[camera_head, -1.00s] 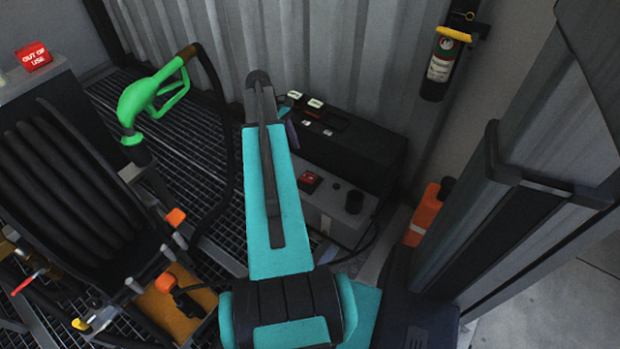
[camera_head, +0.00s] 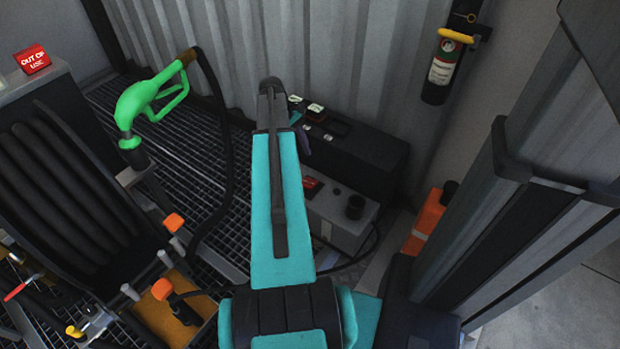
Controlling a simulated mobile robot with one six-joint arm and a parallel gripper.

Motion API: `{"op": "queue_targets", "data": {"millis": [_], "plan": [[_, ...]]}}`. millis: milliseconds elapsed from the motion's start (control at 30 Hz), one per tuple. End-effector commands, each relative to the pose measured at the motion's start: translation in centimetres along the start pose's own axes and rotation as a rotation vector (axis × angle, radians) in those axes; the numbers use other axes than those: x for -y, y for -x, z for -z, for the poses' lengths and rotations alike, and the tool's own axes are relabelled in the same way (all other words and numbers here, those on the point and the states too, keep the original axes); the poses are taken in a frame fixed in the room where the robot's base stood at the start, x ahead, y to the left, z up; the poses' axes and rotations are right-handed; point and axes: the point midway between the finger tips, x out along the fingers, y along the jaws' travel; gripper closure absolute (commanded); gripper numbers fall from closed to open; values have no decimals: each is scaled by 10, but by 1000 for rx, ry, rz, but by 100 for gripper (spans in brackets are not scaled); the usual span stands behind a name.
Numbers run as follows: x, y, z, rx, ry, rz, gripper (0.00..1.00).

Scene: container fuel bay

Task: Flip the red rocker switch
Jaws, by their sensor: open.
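The red rocker switch (camera_head: 312,187) sits on top of a low grey box (camera_head: 340,222) against the corrugated wall. My teal arm crosses in front of the box's left side and covers part of the switch's surroundings. Which way the rocker is tipped is too small to tell.
A black case (camera_head: 360,160) stands behind the grey box, which has a dark round knob (camera_head: 355,207). A green fuel nozzle (camera_head: 140,105) and hose reel (camera_head: 60,200) are left. An orange container (camera_head: 425,220) and dark post stand right. A fire extinguisher (camera_head: 442,70) hangs on the wall.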

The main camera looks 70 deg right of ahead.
Motion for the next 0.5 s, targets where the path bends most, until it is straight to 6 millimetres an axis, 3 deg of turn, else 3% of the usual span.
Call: {"op": "queue_targets", "data": {"millis": [500], "plan": [[0, -78, 1, 1, 0, 1, 45]]}}
